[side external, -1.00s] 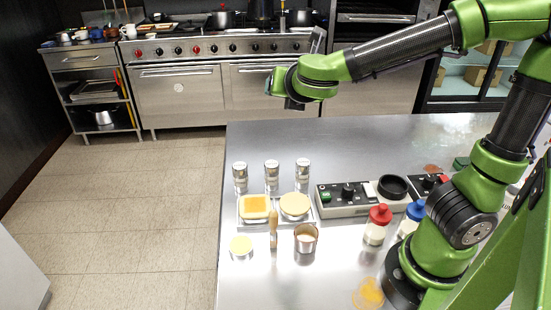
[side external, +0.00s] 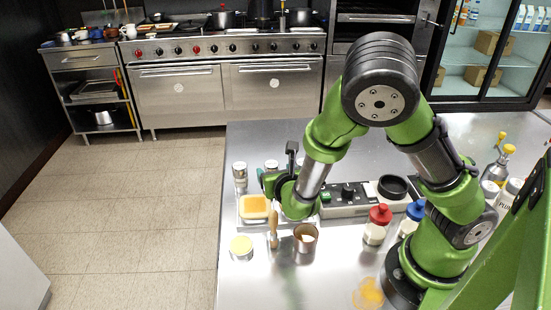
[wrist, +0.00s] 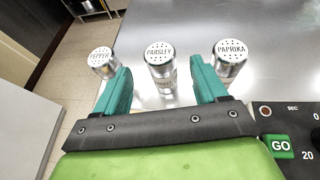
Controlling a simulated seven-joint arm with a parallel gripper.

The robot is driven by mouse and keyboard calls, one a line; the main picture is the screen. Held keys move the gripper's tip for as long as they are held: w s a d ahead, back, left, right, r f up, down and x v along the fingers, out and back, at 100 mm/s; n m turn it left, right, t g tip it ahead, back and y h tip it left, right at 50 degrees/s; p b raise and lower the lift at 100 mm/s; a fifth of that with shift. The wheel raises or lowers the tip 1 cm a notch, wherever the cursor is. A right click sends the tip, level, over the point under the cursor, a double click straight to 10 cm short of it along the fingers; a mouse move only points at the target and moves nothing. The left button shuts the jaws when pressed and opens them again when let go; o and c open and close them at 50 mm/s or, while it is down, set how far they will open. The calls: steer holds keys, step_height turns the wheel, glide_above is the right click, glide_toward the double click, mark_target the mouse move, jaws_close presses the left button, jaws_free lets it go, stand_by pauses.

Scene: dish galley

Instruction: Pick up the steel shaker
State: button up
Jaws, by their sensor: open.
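Three steel shakers with perforated lids stand upright in a row. In the wrist view their lids read PEPPER (wrist: 102,58), PARSLEY (wrist: 160,56) and PAPRIKA (wrist: 229,52). My gripper (wrist: 160,82) is open, with its teal fingers pointing at the row. The parsley shaker shows in the gap between the fingertips, the pepper shaker outside the left finger and the paprika shaker partly behind the right one. I cannot tell whether the fingers touch any shaker. In the side view the pepper shaker (side external: 240,174) is clear, while my gripper (side external: 265,180) and wrist partly hide the other two.
A panel with a green GO button (wrist: 281,146) lies close to the right of my gripper. The counter's left edge runs near the pepper shaker.

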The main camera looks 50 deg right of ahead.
steer(key=shift+w+d+f, duration=0.3)
steer(key=shift+w+f, duration=0.1)
steer(key=shift+f, duration=0.2)
steer(key=x, duration=0.6)
steer(key=shift+w+d+f, duration=0.1)
steer(key=shift+w+f, duration=0.05)
steer(key=c, duration=1.2)
step_height(320, 180, up, 9)
steer(key=shift+r, duration=0.1)
steer(key=s+a+r+n+h, duration=0.1)
steer(key=a+n+h, duration=0.3)
steer(key=n, duration=0.5)
steer(key=s+a+r+n+h, duration=0.1)
steer(key=s+a+n+h, duration=0.3)
steer(key=n, duration=0.4)
steer(key=shift+a+r+n, duration=0.3)
steer(key=shift+r+n, duration=0.05)
steer(key=shift+n, duration=0.05)
